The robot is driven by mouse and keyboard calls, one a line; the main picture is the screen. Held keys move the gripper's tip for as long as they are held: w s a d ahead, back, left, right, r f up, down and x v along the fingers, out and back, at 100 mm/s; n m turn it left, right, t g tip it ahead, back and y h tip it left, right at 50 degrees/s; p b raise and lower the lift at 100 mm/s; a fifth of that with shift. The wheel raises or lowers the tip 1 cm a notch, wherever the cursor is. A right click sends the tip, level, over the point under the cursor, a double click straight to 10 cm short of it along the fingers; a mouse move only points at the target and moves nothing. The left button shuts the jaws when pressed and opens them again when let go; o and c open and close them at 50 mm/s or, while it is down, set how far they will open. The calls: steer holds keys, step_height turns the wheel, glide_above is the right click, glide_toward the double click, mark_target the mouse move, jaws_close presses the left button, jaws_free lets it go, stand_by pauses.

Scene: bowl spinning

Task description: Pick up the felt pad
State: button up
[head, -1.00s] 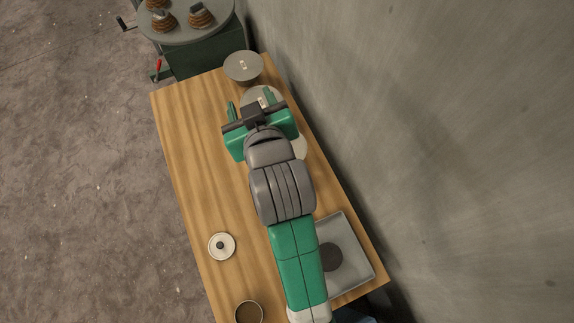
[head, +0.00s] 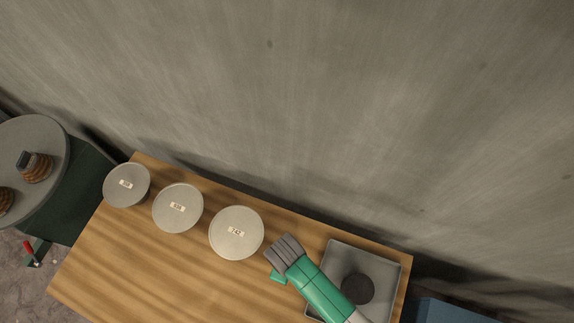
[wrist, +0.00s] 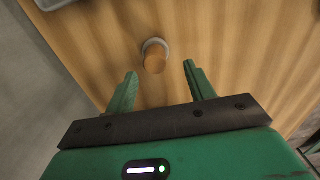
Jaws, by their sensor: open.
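In the wrist view, a small round piece with a wooden, knob-like top and a grey rim (wrist: 155,56) stands on the wooden table. It may be the felt pad; its underside is hidden, so I cannot be sure. My gripper (wrist: 158,80) is open and empty. Its two green fingers point toward the piece, which lies just beyond the fingertips and roughly centred between them. In the head view my fingers and this piece are not visible. A dark round disc (head: 358,289) lies in the grey tray (head: 392,258).
Three labelled grey discs, one at left (head: 127,186), one in the middle (head: 178,209) and one at right (head: 236,233), lie along the table's wall side. The wall runs close behind. A round stand (head: 50,140) with brown pieces is at far left. Bare table (head: 150,265) lies in front of the discs.

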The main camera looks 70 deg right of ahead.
steer(key=f, duration=0.4)
steer(key=shift+s+d+f, duration=0.2)
steer(key=shift+d+f, duration=0.1)
steer(key=c, duration=1)
steer(key=shift+c, duration=0.2)
steer(key=shift+r, duration=0.1)
step_height(320, 180, up, 10)
steer(key=shift+f+p, duration=0.1)
steer(key=shift+p, duration=0.35)
steer(key=o, duration=0.4)
steer(key=c, duration=0.3)
